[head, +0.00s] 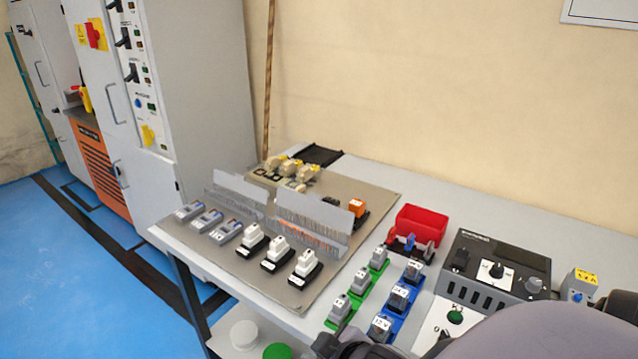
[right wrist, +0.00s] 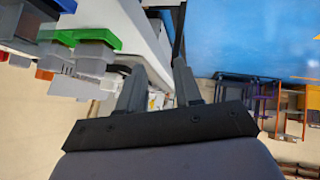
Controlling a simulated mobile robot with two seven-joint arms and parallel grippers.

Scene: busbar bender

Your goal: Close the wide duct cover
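Two slotted wiring ducts stand on a grey-beige board. The left duct (head: 236,202) and the right duct (head: 305,236) each have a pale grey cover raised along the rear side, the left cover (head: 241,186) and the right cover (head: 316,211). Both covers are tilted up and the slotted fingers show in front of them. The right cover looks somewhat longer; I cannot tell surely which is the wide one. My right gripper (right wrist: 158,88) is open and empty in the right wrist view, away from both covers. My left gripper is not in view.
The board (head: 375,205) lies on a light grey table. White-topped blocks (head: 277,247) and grey modules (head: 207,220) stand before the ducts. Green and blue holders (head: 397,298), a red bin (head: 421,225) and a black control box (head: 497,268) are to the right. A cabinet stands left.

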